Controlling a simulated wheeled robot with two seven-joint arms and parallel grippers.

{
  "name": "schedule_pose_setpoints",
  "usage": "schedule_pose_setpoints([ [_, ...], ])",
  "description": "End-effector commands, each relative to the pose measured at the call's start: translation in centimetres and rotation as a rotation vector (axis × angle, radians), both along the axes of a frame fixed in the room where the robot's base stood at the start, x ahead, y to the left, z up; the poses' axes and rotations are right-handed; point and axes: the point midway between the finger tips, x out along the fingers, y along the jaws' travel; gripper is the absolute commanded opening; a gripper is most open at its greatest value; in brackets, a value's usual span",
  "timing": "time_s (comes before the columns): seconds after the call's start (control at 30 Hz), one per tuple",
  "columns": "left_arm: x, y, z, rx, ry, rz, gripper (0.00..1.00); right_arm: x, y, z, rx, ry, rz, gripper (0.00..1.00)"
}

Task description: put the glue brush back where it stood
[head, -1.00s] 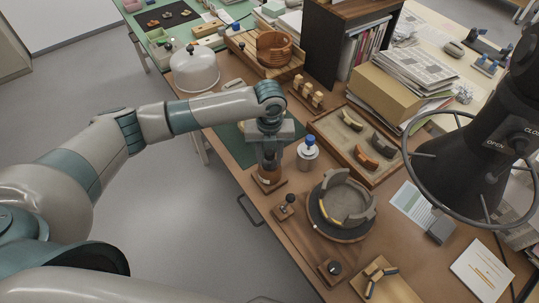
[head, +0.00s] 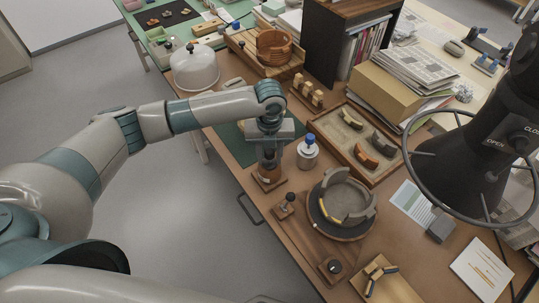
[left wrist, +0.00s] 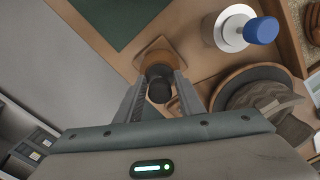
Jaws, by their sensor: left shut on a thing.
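My left gripper (head: 268,153) is above the near left edge of the brown bench, shut on the black handle of the glue brush (left wrist: 159,89). Right below the handle is an amber glue jar (head: 269,174) on a square wooden base. In the left wrist view the handle stands between the fingertips, in line with the jar (left wrist: 158,60). The bristles are not visible; I cannot tell how deep the brush sits in the jar. My right gripper is not in view.
A turntable (head: 341,231) with a partly built grey bowl is nearer. A wooden sherd tray (head: 349,158) lies behind. A black ringed hood (head: 455,165) hangs at the right.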

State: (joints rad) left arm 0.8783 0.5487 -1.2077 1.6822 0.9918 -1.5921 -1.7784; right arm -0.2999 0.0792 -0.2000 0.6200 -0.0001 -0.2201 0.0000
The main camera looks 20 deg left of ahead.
Motion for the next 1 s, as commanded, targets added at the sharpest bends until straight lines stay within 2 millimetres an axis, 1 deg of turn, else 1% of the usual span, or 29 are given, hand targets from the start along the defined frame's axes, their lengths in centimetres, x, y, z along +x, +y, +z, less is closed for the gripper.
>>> schedule_pose_setpoints([
  [0.83, -0.01, 0.0, -0.39, 0.0, 0.0, 0.0, 0.22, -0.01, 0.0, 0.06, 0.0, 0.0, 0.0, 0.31],
  [0.87, -0.01, 0.0, -0.39, 0.0, 0.0, 0.0, 0.42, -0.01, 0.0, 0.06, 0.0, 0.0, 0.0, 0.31],
  [0.9, -0.01, -0.01, -0.39, 0.0, 0.0, 0.0, 0.52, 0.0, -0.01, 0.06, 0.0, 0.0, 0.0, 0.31],
  [0.93, -0.01, -0.01, -0.39, 0.0, 0.0, 0.0, 0.57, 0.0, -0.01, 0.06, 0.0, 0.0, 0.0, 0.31],
  [1.0, -0.01, -0.01, -0.39, 0.0, 0.0, 0.0, 0.57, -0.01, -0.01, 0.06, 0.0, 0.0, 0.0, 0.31],
])
